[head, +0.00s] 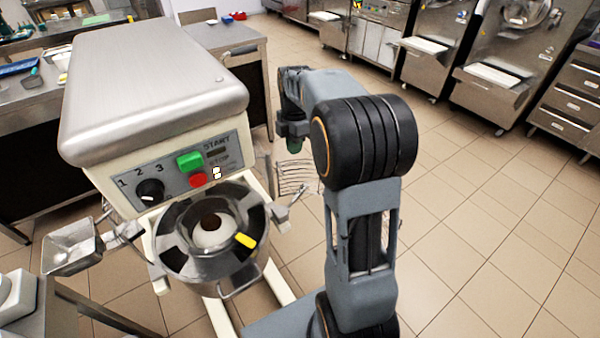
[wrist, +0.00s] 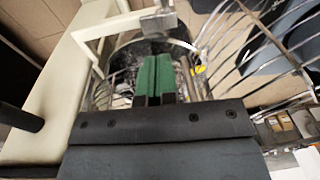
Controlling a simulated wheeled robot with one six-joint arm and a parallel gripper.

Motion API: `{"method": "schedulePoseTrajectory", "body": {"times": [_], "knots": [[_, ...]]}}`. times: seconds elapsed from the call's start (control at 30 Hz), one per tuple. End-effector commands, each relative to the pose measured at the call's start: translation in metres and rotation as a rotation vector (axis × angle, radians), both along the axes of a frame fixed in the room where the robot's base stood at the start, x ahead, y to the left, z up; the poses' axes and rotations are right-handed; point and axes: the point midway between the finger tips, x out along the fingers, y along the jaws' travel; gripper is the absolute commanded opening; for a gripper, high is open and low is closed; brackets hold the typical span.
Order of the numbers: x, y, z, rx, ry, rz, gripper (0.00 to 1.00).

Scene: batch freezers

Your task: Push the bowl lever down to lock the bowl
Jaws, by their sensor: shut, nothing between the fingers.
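The mixer (head: 150,90) stands at the left in the head view, with its steel bowl (head: 230,273) under the ring-shaped top guard. A small metal lever-like part (head: 283,215) sticks out at the right of the bowl; I cannot tell for sure that it is the bowl lever. My gripper (head: 294,146) is to the right of the mixer, mostly hidden behind my arm. In the wrist view its green fingers (wrist: 155,80) are together and empty, over the bowl (wrist: 128,47). A metal bracket (wrist: 160,20) lies beyond the fingertips. Contact with a lever does not show.
A wire guard (head: 297,178) stands out right of the mixer; its bars (wrist: 260,60) fill the right of the wrist view. A yellow tab (head: 245,240) sits on the ring. A metal chute (head: 72,245) juts out left. Tiled floor (head: 490,220) at right is clear.

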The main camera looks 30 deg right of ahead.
Motion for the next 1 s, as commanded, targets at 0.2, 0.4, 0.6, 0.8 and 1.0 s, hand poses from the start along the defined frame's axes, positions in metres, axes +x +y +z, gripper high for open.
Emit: {"method": "schedulePoseTrajectory", "body": {"times": [0.2, 0.4, 0.6, 0.8, 1.0], "knots": [[-0.003, 0.002, -0.026, 0.002, 0.004, 0.001, 0.00], [-0.005, 0.004, -0.064, 0.001, 0.005, 0.001, 0.00], [-0.008, 0.006, -0.099, 0.001, 0.005, 0.001, 0.00], [-0.011, -0.007, -0.120, 0.001, 0.003, -0.002, 0.00], [-0.012, -0.013, -0.130, 0.000, 0.001, 0.001, 0.00]]}}
